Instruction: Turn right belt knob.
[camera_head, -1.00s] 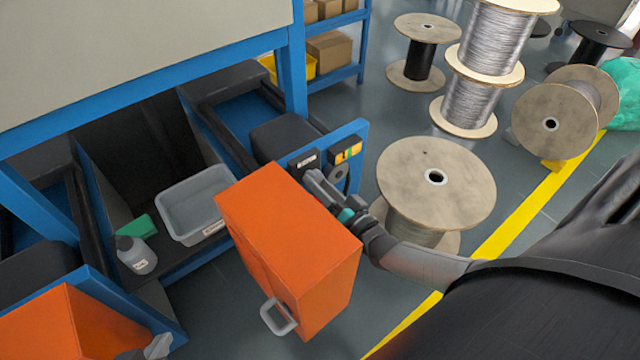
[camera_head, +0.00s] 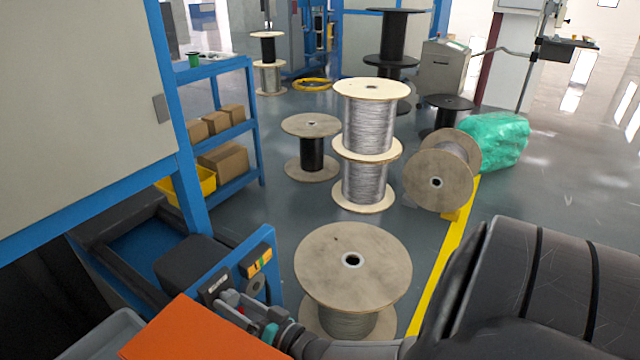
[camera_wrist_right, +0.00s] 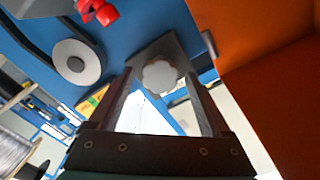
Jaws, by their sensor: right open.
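A grey scalloped knob (camera_wrist_right: 158,76) sits on a dark square plate on the blue panel in the right wrist view. My right gripper (camera_wrist_right: 160,84) is open, with one finger on each side of the knob in that view. I cannot tell whether the fingers touch it. In the head view my right gripper (camera_head: 228,298) is at the blue panel (camera_head: 268,245) at lower centre-left, partly hidden by the orange box (camera_head: 185,335). I cannot make out the knob there. My left gripper is out of view.
A grey disc (camera_wrist_right: 77,63) and a red part (camera_wrist_right: 100,12) are on the panel near the knob. An orange surface (camera_wrist_right: 275,40) lies close on the right. A large wooden spool (camera_head: 335,250) stands right of the panel. Floor shows beyond it.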

